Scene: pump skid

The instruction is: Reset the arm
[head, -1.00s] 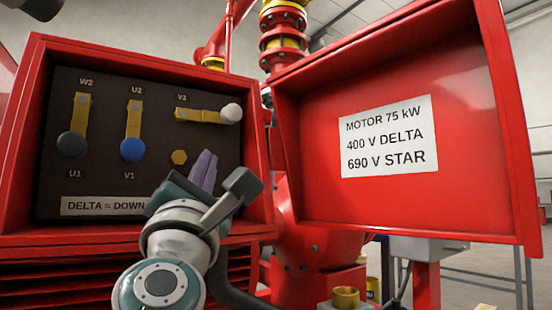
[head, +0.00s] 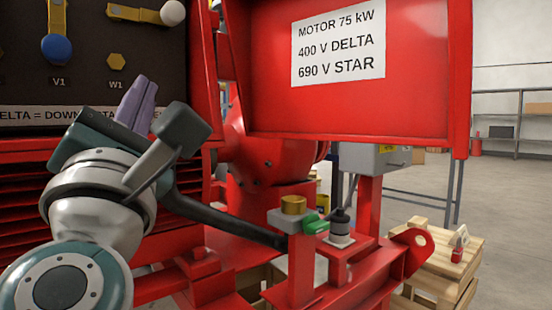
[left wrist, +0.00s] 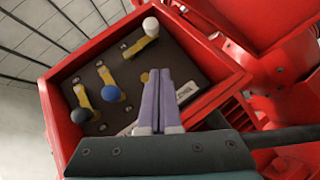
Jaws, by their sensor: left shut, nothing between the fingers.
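My left gripper (head: 140,80) is shut and empty, its purple fingers together. In the head view it stands in front of the lower right of the open terminal box, overlapping the label strip. It also shows in the left wrist view (left wrist: 160,75), fingers pointing toward the box's dark board (left wrist: 180,60). On the board, the blue-knobbed link (head: 56,35) is upright with its knob down at V1. The white-knobbed link (head: 145,14) lies sideways, knob to the right. The black-knobbed link (left wrist: 82,105) shows only in the left wrist view. A bare brass bolt (head: 116,60) sits above W1. My right gripper is out of view.
The open red cover (head: 420,80) carries a motor label (head: 338,40) reading 400 V delta, 690 V star. Below stand a red skid frame (head: 365,215), a brass fitting (head: 293,204), and a green item (head: 316,226). A wooden pallet stack (head: 450,265) stands at the right, with open floor beyond.

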